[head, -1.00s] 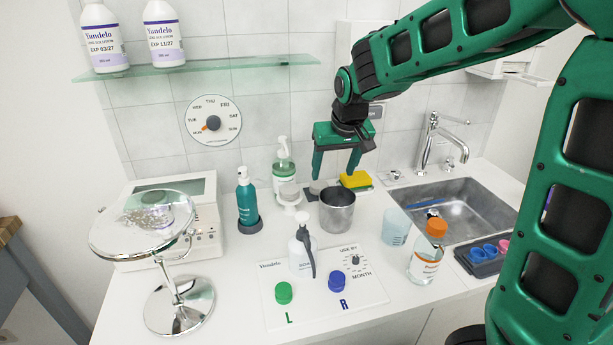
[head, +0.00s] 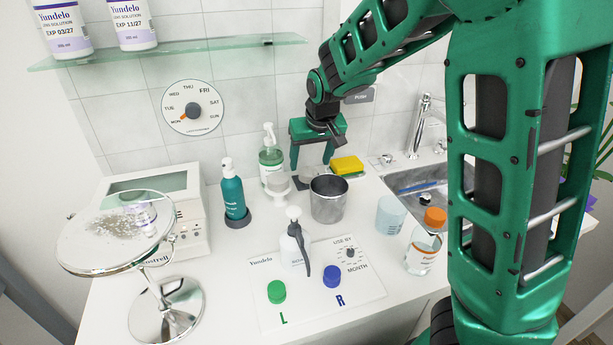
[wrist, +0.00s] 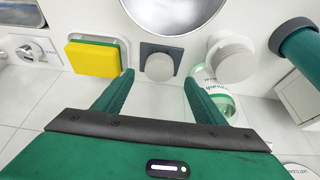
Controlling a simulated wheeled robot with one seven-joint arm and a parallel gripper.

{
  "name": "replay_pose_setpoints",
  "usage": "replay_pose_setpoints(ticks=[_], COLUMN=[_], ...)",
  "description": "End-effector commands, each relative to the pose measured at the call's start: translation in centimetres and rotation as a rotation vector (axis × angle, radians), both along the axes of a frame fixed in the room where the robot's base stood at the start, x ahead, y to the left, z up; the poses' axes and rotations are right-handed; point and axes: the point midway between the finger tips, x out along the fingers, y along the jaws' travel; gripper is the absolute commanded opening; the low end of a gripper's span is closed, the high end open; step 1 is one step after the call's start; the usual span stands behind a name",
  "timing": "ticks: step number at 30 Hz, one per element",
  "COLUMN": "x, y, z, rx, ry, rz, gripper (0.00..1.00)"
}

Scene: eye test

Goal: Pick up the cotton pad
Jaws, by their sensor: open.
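A round, pale grey-white pad (wrist: 159,67), which looks like the cotton pad, lies on a small dark grey square (wrist: 152,51) on the counter. In the head view the dark square (head: 305,183) is partly hidden behind the metal cup. My gripper (wrist: 158,78) is open and empty. In the wrist view its two fingers point towards the pad, with the pad between the fingertips in the picture. I cannot tell their height above it. In the head view my gripper (head: 311,166) is behind the metal cup, near the wall.
A yellow-green sponge (wrist: 93,59) lies close on one side. A white round stand (wrist: 231,60) and a pump bottle (head: 271,160) are close on the other. The metal cup (head: 328,203) stands in front. The sink (head: 405,172) is to the right.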

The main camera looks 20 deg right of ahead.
Motion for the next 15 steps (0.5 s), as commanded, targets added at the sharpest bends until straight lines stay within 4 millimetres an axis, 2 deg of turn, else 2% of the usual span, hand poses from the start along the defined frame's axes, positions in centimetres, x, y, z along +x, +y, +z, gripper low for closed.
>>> replay_pose_setpoints(ticks=[9,15], x=[1.3,1.9], y=[-0.3,-0.2], z=[-3.1,-4.3], rx=[-0.003,-0.002], ry=[0.002,0.001], rz=[0.0,-0.001], gripper=[0.65,0.65])
